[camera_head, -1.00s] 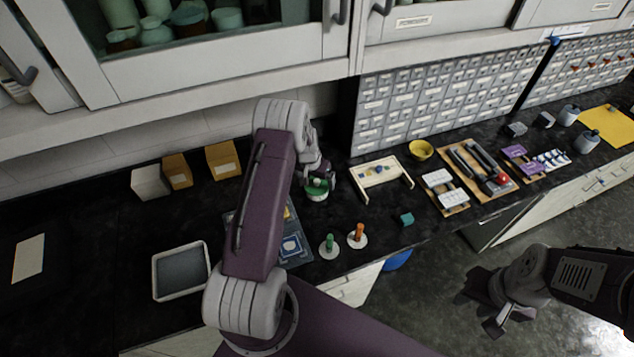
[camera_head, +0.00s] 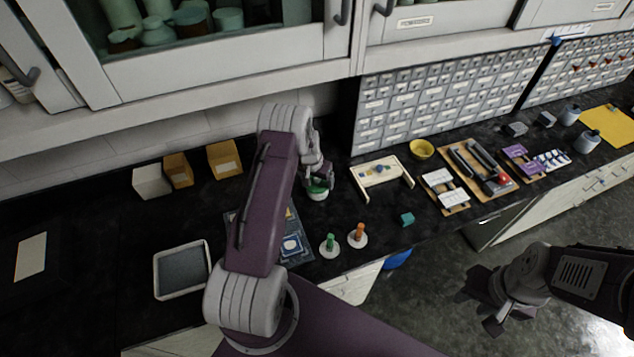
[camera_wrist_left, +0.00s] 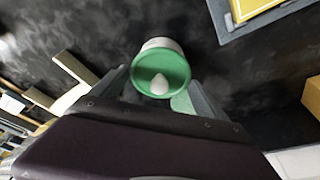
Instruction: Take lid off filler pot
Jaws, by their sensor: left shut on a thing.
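The filler pot (camera_head: 317,196) is a small white pot with a green lid (camera_wrist_left: 175,63). It is near the middle of the black counter. The lid has a white knob (camera_wrist_left: 158,85). My left gripper (camera_head: 320,183) is over the pot, shut on the lid, with its fingers at either side of the lid in the left wrist view. The white pot body shows just past the lid's far edge. I cannot tell whether there is a gap between lid and pot. My right gripper (camera_head: 482,307) is open and empty above the floor, off the counter's front.
A cream rack (camera_head: 381,172) stands right of the pot. Green (camera_head: 330,245) and orange (camera_head: 358,235) pegs on round white bases are in front. A blue mat (camera_head: 296,250) lies partly behind my left arm. A grey tray (camera_head: 205,275) sits left. Wall cabinets hang above.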

